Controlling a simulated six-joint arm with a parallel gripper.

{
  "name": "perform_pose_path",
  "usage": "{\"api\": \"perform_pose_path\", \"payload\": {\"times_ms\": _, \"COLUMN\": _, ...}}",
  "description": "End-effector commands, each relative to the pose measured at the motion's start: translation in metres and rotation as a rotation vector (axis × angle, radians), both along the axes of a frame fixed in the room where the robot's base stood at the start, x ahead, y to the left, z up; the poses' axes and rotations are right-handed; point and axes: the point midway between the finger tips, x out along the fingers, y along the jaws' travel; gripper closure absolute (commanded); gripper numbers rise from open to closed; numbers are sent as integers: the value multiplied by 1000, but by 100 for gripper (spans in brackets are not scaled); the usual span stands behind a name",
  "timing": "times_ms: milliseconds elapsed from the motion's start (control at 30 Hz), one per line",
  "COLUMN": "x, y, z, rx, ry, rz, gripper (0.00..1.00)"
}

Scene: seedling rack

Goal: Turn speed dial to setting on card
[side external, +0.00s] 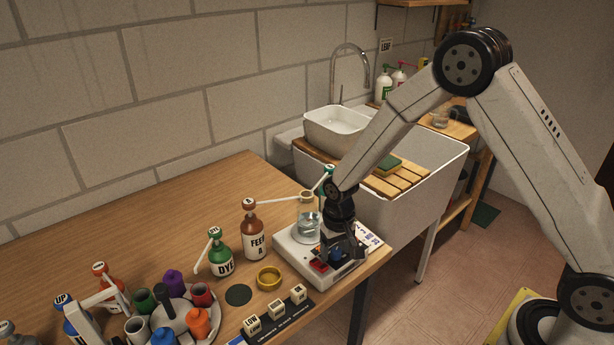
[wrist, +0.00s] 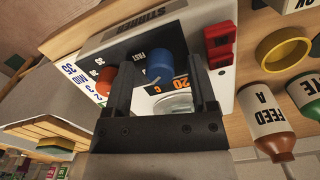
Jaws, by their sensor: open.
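The white stirrer (side external: 297,257) stands at the table's right end, and its black panel fills the middle of the wrist view (wrist: 115,45). A blue dial (wrist: 159,66) sits on the panel near the printed word FAST. My gripper (wrist: 162,72) is open, with one finger on each side of the blue dial; I cannot tell whether they touch it. An orange-red knob (wrist: 105,79) is partly hidden behind one finger. In the side view my gripper (side external: 340,246) reaches down over the stirrer's front.
A red switch (wrist: 219,45) is close beside one finger. A glass beaker (side external: 308,224) stands on the stirrer. The FEED A bottle (side external: 254,236), green DYE bottle (side external: 220,258) and yellow dish (side external: 268,278) stand left. The sink (side external: 420,190) lies behind.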

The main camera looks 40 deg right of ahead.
Motion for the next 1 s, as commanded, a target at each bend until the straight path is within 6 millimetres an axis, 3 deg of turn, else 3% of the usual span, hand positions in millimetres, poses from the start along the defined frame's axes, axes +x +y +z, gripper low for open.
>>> {"api": "perform_pose_path", "payload": {"times_ms": 267, "x": 0, "y": 0, "z": 9, "rx": 0, "ry": -1, "rz": 0, "gripper": 27}}
{"api": "perform_pose_path", "payload": {"times_ms": 800, "x": 1, "y": 0, "z": 67, "rx": 0, "ry": -3, "rz": 0, "gripper": 27}}
{"api": "perform_pose_path", "payload": {"times_ms": 1000, "x": 0, "y": 0, "z": 78, "rx": 0, "ry": -1, "rz": 0, "gripper": 27}}
